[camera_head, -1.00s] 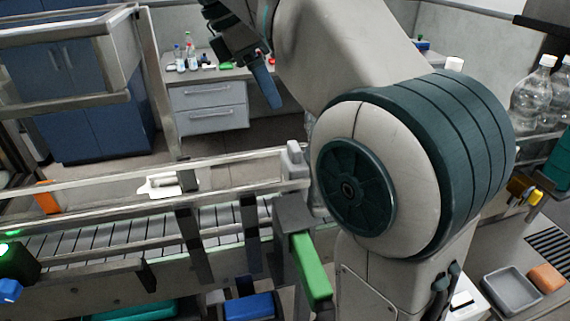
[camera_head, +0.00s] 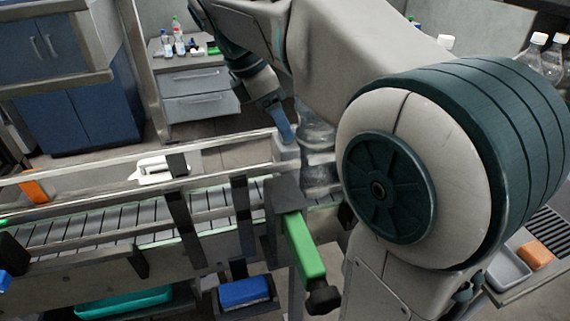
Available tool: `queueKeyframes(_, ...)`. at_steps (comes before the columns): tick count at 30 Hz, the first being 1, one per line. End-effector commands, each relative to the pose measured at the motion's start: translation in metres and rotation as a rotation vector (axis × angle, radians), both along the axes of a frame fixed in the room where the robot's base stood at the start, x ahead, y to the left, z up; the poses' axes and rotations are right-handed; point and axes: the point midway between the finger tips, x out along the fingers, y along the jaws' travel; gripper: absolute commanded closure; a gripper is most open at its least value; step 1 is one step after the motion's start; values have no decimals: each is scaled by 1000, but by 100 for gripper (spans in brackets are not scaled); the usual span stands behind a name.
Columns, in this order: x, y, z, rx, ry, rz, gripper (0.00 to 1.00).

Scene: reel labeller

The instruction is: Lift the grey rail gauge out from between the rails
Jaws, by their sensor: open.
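The grey rail gauge (camera_head: 286,151) is a small upright light-grey block at the right part of the conveyor's guide rails (camera_head: 215,147). Its lower part is hidden by the near rail and a dark post. My gripper (camera_head: 280,122) points down just above the gauge, with a blue finger close to its top. Only one finger shows clearly, and whether it touches the gauge I cannot tell. The gripper is open, and the gauge appears to stand still between the rails.
A clear bottle (camera_head: 318,150) stands right beside the gauge, partly behind my arm. A green-handled lever (camera_head: 304,247) juts out in front. A white handled object (camera_head: 155,170) lies farther left by the rails. Blue (camera_head: 243,292) and teal (camera_head: 140,300) bins sit below.

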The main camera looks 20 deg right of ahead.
Motion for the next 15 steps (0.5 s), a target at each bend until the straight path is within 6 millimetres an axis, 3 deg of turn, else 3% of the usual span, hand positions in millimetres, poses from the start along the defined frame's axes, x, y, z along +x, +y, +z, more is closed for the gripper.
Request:
queueKeyframes(6, 0, -9, -21, 0, 1, 0, 35)
queueKeyframes(14, 0, -9, -23, 0, 0, 0, 35)
queueKeyframes(15, 0, -9, -23, 0, 0, 0, 46)
